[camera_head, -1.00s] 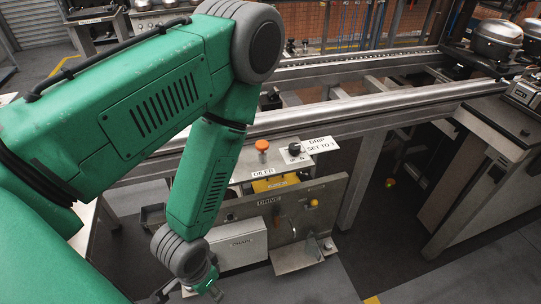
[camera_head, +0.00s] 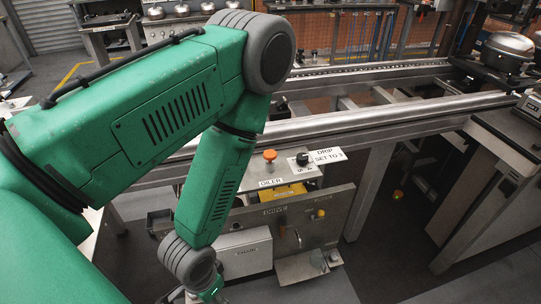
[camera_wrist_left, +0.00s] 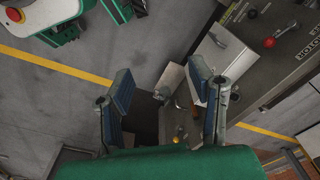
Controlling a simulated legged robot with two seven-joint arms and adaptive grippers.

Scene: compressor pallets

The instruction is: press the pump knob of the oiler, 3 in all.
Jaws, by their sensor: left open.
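The oiler (camera_head: 283,178) is a grey box labelled OILER, mounted below the rail in the head view. Its orange, mushroom-shaped knob (camera_head: 270,155) stands upright on top. A black dial (camera_head: 302,158) sits to the right of it, beside a card reading DRIP SET TO 3 (camera_head: 328,156). My left gripper (camera_head: 205,296) is low at the bottom edge, below and left of the oiler and apart from the knob. In the left wrist view its two fingers (camera_wrist_left: 160,70) are spread with nothing held between them. My right gripper is not in view.
The DRIVE panel (camera_head: 335,222) and the light CHAIN box (camera_head: 243,252) are below the oiler. The long metal rail (camera_head: 400,113) runs behind it. In the wrist view, a red ball knob (camera_wrist_left: 270,42) is on a grey panel. Dark floor is open at lower right.

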